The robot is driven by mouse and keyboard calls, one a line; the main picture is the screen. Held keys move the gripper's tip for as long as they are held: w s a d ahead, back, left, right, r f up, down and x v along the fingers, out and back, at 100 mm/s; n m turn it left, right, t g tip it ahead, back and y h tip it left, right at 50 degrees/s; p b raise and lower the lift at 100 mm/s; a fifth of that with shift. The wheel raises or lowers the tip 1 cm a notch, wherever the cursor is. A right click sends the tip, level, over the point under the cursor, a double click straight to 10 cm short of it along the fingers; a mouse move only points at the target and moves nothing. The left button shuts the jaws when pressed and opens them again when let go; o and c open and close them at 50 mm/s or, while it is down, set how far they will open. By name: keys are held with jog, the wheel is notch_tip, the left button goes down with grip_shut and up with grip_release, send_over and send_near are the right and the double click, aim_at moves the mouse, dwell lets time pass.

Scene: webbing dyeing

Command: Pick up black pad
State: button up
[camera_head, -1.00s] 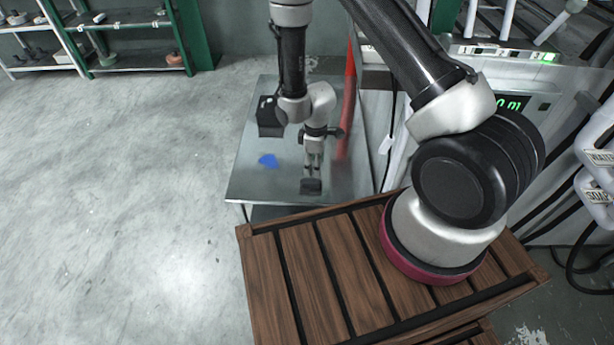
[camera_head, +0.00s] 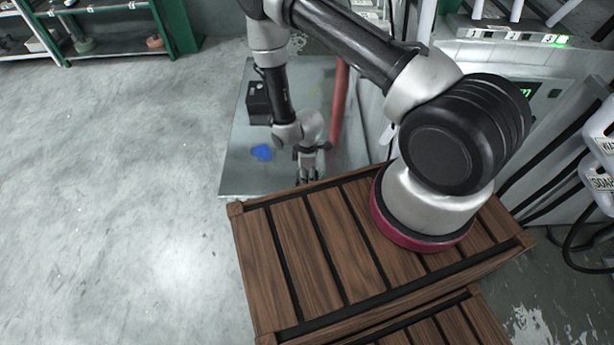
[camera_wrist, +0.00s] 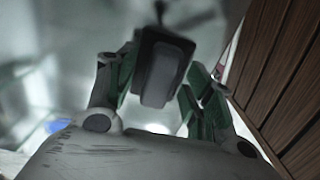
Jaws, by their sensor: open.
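The black pad (camera_wrist: 163,68) is a dark block with a lighter grey face. In the wrist view it sits between the two green-sided fingers of my gripper (camera_wrist: 157,82). The fingers are apart on either side of it; whether either touches it is unclear. In the head view my gripper (camera_head: 307,172) points down low over the metal table (camera_head: 240,180), just beyond the wooden slatted crate. The pad cannot be made out there, hidden by the gripper and the crate edge.
A blue patch (camera_head: 262,152) and a black box (camera_head: 259,103) lie on the table left of my gripper. The slatted wooden crate (camera_head: 290,270) stands close in front. A red upright hose or pipe (camera_head: 339,100) is to the right. Open floor lies left.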

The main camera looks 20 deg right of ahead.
aim_at(307, 172)
jog(key=c, duration=1.1)
jog(key=shift+r, duration=0.1)
jog(key=shift+c, duration=0.2)
notch_tip(307, 172, up, 10)
jog(key=shift+f, duration=0.1)
jog(key=o, duration=0.5)
jog(key=c, duration=0.4)
